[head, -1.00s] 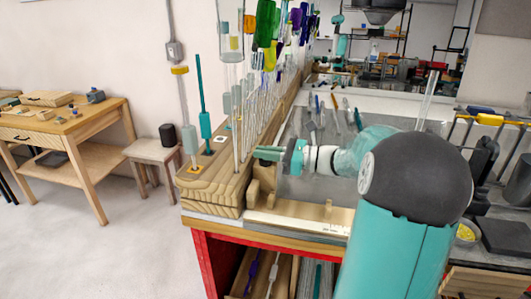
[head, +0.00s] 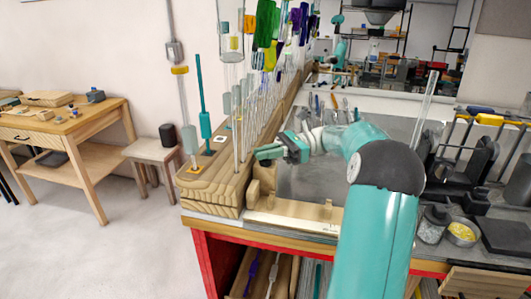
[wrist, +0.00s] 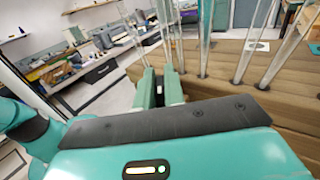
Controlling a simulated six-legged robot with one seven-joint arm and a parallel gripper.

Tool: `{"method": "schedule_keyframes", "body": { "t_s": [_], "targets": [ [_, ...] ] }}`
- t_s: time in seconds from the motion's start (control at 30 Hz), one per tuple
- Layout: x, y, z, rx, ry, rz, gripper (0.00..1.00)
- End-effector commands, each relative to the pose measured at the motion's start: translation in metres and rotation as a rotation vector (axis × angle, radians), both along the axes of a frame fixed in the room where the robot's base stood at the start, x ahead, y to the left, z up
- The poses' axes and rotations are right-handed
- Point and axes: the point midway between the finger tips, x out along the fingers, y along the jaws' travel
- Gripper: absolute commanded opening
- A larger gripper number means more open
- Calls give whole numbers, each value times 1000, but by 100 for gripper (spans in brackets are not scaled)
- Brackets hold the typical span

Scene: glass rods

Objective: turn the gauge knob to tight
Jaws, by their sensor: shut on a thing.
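My gripper (head: 262,152) is beside the long wooden rack, above the bench's left part in the head view. I cannot tell whether this upright is the gauge knob. My gripper is above and behind the strip, apart from it.
The wooden rack (head: 212,188) holds several upright glass rods (wrist: 203,40) close in front of my fingers. A metal sheet (head: 310,180) lies right of the rack. Dark tools, a jar and a yellow-filled dish (head: 461,233) crowd the right side. Open floor lies left.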

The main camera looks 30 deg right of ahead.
Motion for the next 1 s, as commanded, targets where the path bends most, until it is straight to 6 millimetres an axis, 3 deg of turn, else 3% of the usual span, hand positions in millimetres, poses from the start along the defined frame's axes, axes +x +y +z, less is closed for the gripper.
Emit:
{"method": "schedule_keyframes", "body": {
  "t_s": [0.6, 1.0],
  "targets": [
    [-1, -3, 0, 5, -6, 307, 0],
    [-1, -2, 0, 1, -3, 408, 0]
  ]
}}
